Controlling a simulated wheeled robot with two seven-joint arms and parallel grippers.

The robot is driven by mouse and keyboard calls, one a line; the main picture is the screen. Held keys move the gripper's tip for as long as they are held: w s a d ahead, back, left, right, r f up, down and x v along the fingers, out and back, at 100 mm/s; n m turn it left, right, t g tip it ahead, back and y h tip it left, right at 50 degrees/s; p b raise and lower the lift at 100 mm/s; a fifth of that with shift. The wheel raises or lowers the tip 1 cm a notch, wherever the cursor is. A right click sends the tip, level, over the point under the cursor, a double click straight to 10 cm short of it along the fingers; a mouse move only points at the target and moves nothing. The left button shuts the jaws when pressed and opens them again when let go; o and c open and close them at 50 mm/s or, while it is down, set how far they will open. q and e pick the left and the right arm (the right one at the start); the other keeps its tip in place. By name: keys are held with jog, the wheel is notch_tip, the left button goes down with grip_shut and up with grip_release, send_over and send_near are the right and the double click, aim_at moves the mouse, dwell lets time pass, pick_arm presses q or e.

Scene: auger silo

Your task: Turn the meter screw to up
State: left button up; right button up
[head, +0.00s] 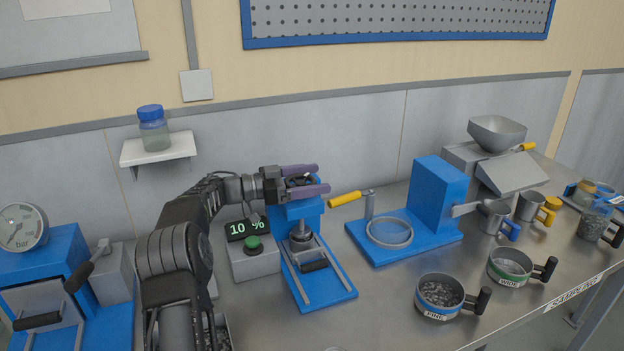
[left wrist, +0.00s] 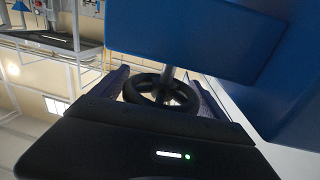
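The blue stand (head: 300,213) in the middle of the bench carries a small black handwheel (head: 298,181) at its top, which I take for the meter screw. My left gripper (head: 321,178) reaches in from the left at that height, with its purple fingers on either side of the wheel. In the left wrist view, the black handwheel (left wrist: 160,88) sits between the fingers, its rim seeming to meet both. Its shaft runs to a blue block (left wrist: 195,40). The fingers partly hide the wheel in the head view. My right gripper is not in view.
A display (head: 247,228) reading 10 % and a green button (head: 253,243) stand left of the blue stand. Labelled cups (head: 440,294) stand at the front right. A shelf with a jar (head: 153,128) is behind.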

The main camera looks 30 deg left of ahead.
pick_arm(q)
jog(key=shift+o, duration=1.1)
jog(key=shift+a, duration=0.1)
jog(key=shift+s+a, duration=0.35)
jog(key=shift+s, duration=0.05)
jog(key=shift+b+v, duration=0.75)
jog(key=shift+v, duration=2.6)
